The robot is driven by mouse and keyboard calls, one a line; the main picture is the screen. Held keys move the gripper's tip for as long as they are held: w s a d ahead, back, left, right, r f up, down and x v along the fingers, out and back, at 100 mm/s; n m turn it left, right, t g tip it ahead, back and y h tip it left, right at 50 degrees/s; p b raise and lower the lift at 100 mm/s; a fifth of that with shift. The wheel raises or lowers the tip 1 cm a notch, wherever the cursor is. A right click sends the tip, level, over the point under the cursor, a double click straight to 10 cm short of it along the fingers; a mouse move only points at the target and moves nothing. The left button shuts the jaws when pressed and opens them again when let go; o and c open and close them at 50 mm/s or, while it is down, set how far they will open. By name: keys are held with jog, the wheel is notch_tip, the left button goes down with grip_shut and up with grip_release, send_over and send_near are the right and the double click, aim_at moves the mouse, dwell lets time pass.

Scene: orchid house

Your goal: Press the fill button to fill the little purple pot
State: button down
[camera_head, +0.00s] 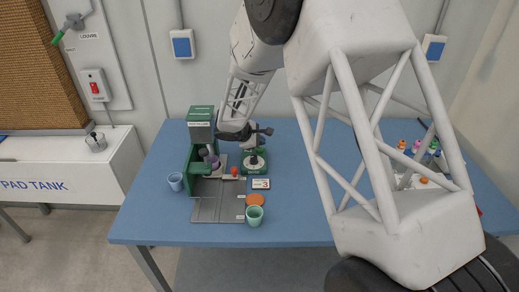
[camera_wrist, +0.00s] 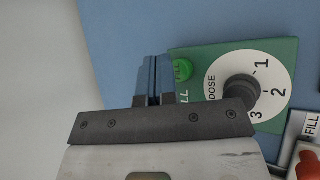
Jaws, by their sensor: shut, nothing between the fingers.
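The green fill button (camera_wrist: 183,70) sits on a green panel (camera_wrist: 215,58) in the wrist view, beside a white dose dial (camera_wrist: 281,82) marked 1, 2 and 3 with a dark knob. My gripper (camera_wrist: 154,62) is shut and empty. Its fingertips show just left of the button; I cannot tell their height above it. In the head view the dial (camera_head: 252,165) stands right of the green filling machine (camera_head: 200,133), with my gripper (camera_head: 258,149) over it. A small purple pot (camera_head: 214,164) appears to stand inside the machine, partly hidden.
A red knob (camera_head: 235,171) and a card reading 3 (camera_head: 261,184) are close to the dial.

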aim_at(260, 149)
jog(key=shift+f, duration=0.9)
dwell(1.7)
jog(key=shift+r, duration=0.95)
jog(key=shift+r, duration=2.45)
